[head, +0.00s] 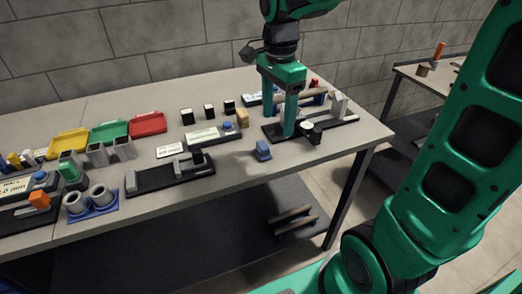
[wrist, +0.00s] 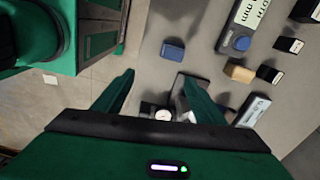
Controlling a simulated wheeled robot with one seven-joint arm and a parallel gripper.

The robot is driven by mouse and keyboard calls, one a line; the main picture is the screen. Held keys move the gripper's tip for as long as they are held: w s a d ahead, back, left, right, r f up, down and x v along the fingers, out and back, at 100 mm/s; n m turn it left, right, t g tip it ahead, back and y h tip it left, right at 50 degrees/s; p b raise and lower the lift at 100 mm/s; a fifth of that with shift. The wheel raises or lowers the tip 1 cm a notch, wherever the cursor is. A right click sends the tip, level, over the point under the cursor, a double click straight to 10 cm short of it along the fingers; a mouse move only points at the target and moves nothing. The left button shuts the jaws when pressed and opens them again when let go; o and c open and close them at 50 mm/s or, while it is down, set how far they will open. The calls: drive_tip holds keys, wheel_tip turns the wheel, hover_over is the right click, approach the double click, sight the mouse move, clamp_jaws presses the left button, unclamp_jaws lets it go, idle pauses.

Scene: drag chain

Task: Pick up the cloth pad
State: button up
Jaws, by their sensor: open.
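No object is plainly a cloth pad. A small blue pad-like piece (head: 263,150) lies on the bare front part of the table, left of my gripper; it also shows in the wrist view (wrist: 172,48), ahead of the fingertips. A small tan block (head: 242,118) lies farther back, and it shows in the wrist view (wrist: 240,72). I cannot tell by surface which one is cloth. My gripper (head: 289,132) points down over the black fixture at the table's right end. In the wrist view its fingers (wrist: 158,82) are apart, with nothing held between them.
The black fixture (head: 340,122) carries a round dial (wrist: 163,115) and grey posts below my gripper. A second black fixture (head: 170,178) stands to the left. Black blocks (head: 187,117), coloured trays (head: 148,124) and grey cups (head: 101,194) crowd the table. Bare table surrounds the blue piece.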

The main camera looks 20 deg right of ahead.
sight(263, 144)
drive_tip(key=w+a, duration=0.1)
drive_tip(key=w+a+m, duration=0.1)
drive_tip(key=a, duration=0.1)
drive_tip(key=shift+a+f, duration=0.15)
drive_tip(key=shift+w+f, duration=0.1)
drive_tip(key=shift+f, duration=5.1)
drive_tip(key=c, duration=1.1)
